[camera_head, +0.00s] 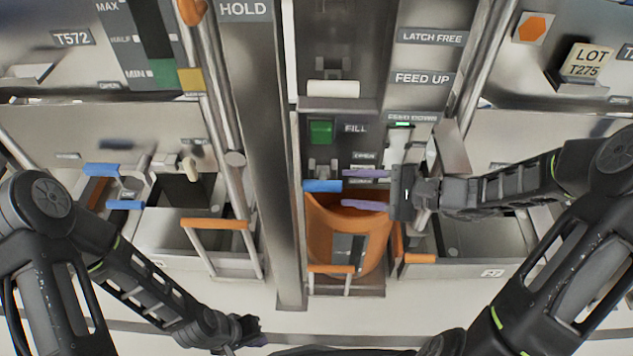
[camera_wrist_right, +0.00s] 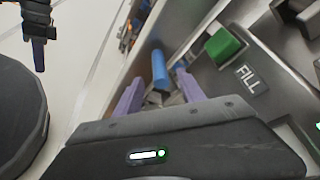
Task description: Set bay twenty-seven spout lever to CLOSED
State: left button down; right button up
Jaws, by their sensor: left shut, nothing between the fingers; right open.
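A blue-handled lever (camera_head: 322,186) sits in the central bay, below the green FILL button (camera_head: 321,131) and at the rim of an orange bin (camera_head: 375,225). I take it as the spout lever, but no bay number is readable on it. An OPEN label (camera_head: 363,155) is beside it. My right gripper (camera_head: 343,189) is open, its purple fingers pointing left at the handle's right end. In the right wrist view the blue handle (camera_wrist_right: 160,68) shows between and beyond the fingertips; contact cannot be told. My left gripper (camera_head: 256,341) is shut and empty, low in front.
A grey post (camera_head: 270,200) stands just left of the central bay. The left bay has two blue handles (camera_head: 101,170) and an orange-handled frame (camera_head: 214,224). Another orange handle (camera_head: 330,268) is in front of the bin.

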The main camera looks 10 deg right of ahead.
aim_at(323, 187)
jog(key=shift+b+x, duration=0.5)
jog(key=shift+x, duration=3.45)
jog(key=shift+s, duration=0.1)
jog(key=shift+c, duration=0.5)
grip_shut()
jog(key=shift+f, duration=0.1)
